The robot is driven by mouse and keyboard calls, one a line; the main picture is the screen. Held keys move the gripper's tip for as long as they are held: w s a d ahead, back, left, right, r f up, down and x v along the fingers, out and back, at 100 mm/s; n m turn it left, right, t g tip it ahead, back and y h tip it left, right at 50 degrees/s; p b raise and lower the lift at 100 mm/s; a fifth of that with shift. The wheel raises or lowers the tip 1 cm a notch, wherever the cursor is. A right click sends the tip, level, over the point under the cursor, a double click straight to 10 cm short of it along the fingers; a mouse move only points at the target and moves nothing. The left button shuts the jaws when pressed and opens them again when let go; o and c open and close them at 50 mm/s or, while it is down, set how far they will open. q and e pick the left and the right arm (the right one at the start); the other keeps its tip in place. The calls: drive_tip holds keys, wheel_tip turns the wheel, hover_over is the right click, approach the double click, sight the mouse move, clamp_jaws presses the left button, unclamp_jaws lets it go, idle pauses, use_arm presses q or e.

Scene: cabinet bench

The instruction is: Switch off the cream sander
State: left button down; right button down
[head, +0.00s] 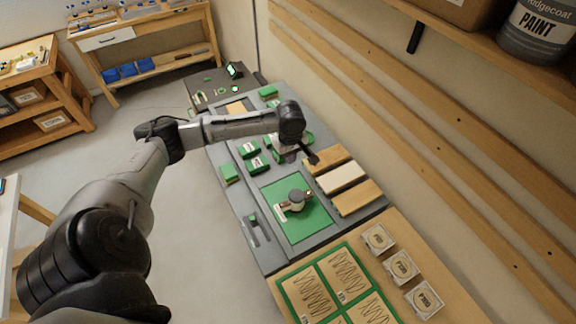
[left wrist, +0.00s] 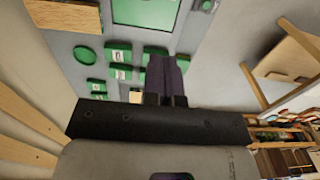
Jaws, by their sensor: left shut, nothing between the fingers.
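A small tool with a round grey top and a pale and brown body, which looks like the sander (head: 297,201), stands on a green mat (head: 312,224) set in the grey bench. Its switch is too small to make out. My left gripper (head: 312,159) is shut and empty above the bench, beyond the tool and apart from it. In the left wrist view its dark fingers (left wrist: 166,84) are together over the grey panel. Part of the green mat (left wrist: 145,10) shows at the top there, but the tool does not. My right gripper is not in view.
Several green blocks (head: 249,150) stand on the grey bench (head: 236,196) near my left gripper. Wooden and white boards (head: 341,178) lie right of the mat. A slatted wall (head: 440,118) bounds the right side. Sandpaper sheets (head: 312,294) and small boxes (head: 402,266) lie in front.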

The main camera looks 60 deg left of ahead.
use_arm(q)
drive_tip(key=shift+w+r, duration=0.1)
drive_tip(key=shift+r, duration=0.6)
idle(0.3)
